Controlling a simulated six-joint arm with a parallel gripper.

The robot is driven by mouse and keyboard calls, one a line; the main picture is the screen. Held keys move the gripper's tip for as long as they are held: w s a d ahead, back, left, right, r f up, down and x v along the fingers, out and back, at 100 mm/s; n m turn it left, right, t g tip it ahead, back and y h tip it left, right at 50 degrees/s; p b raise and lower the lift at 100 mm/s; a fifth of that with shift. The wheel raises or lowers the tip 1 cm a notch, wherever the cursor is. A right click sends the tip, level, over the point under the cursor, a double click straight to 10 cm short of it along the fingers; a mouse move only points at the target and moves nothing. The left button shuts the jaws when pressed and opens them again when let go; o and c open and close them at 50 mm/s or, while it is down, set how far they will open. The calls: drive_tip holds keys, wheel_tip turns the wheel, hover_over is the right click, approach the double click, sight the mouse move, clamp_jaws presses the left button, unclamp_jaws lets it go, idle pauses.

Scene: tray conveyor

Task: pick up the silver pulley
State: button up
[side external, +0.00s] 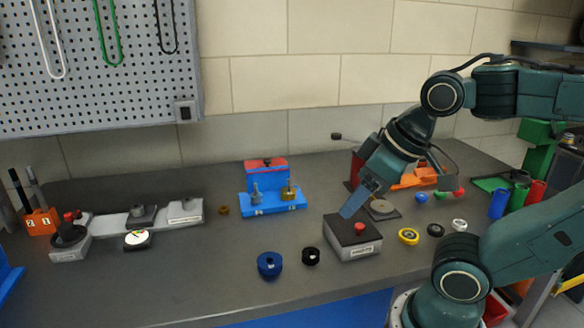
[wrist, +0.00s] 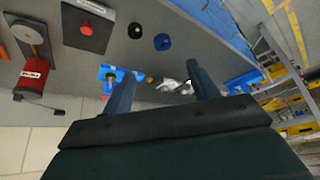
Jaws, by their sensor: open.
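A small silver-white ring, which looks like the silver pulley (side external: 459,225), lies on the bench at the right in the side external view, beside a black pulley (side external: 435,230). I do not make it out in the wrist view. My gripper (side external: 350,209) is open and empty. It hangs tilted down and left, over or just behind the grey box with a red button (side external: 353,244), well left of the silver pulley. In the wrist view, the two fingers (wrist: 160,70) stand apart with bench and distant objects showing between them.
A yellow pulley (side external: 408,237) lies left of the black one. Another black pulley (side external: 311,256) and a blue pulley (side external: 269,264) lie left of the box. A blue fixture (side external: 272,203) stands behind. Blue and red cylinders (side external: 498,204) stand at right.

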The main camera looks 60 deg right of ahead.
drive_tip(key=w+d+r+n+g, duration=0.1)
drive_tip(key=w+d+r+n, duration=0.1)
drive_tip(key=w+r+n, duration=0.5)
drive_tip(key=n+g, duration=0.5)
drive_tip(key=n, duration=0.9)
hover_over(256, 198)
drive_tip(key=d, duration=0.1)
wheel_tip(256, 198, down, 13)
drive_tip(key=shift+w+d+f, duration=0.2)
drive_tip(key=shift+w+f, duration=0.05)
drive_tip(key=shift+w, duration=0.25)
drive_tip(key=shift+f, duration=4.3)
